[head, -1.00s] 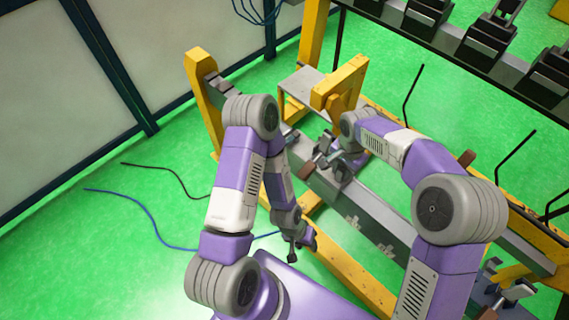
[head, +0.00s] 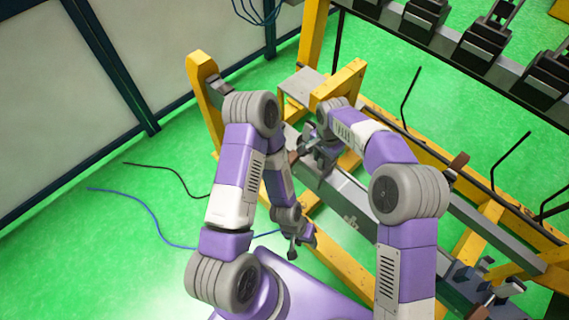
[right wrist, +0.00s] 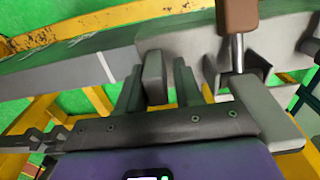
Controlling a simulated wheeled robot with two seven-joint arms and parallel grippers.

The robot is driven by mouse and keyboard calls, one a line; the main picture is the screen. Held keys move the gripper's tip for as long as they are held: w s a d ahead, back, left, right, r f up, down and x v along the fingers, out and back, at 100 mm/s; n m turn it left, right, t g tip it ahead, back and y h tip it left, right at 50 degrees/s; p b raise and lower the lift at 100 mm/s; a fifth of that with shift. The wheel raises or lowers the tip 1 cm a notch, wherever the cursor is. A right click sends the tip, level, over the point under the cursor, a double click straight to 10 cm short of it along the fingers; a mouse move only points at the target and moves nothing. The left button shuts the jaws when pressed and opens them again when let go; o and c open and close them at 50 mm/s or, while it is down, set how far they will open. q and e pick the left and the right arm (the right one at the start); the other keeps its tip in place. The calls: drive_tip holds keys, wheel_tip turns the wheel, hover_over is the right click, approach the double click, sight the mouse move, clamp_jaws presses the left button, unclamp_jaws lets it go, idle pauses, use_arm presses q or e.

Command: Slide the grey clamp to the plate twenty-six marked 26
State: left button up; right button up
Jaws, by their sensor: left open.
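The grey clamp (head: 326,164) with a brown handle (head: 293,157) sits on the grey rail toward its far left end, partly hidden by my right arm. My right gripper (head: 312,140) is at the clamp. In the right wrist view its dark fingers (right wrist: 158,86) stand on both sides of an upright grey block of the clamp (right wrist: 154,78) and are shut on it. The brown handle (right wrist: 237,15) on its metal rod rises right of them. My left gripper (head: 298,250) hangs open and empty, low in front of the rail. No number 26 is readable on any plate.
The grey rail (head: 372,200) runs from upper left to lower right on a yellow frame (head: 345,258). Small pale plates (head: 352,222) mark its side. A yellow bracket (head: 340,80) stands behind the clamp. A rack with dark fixtures (head: 487,40) is at upper right.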

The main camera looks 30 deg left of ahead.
sight(309, 155)
drive_tip(key=a+p, duration=0.1)
drive_tip(key=a, duration=0.1)
drive_tip(key=w+a+p, duration=0.1)
drive_tip(key=a, duration=0.2)
drive_tip(key=shift+w+a+r+p, duration=0.1)
drive_tip(key=shift+w+a+p, duration=0.1)
drive_tip(key=shift+p, duration=0.15)
drive_tip(key=shift+a, duration=0.45)
drive_tip(key=shift+d, duration=0.1)
drive_tip(key=shift+o, duration=1.4)
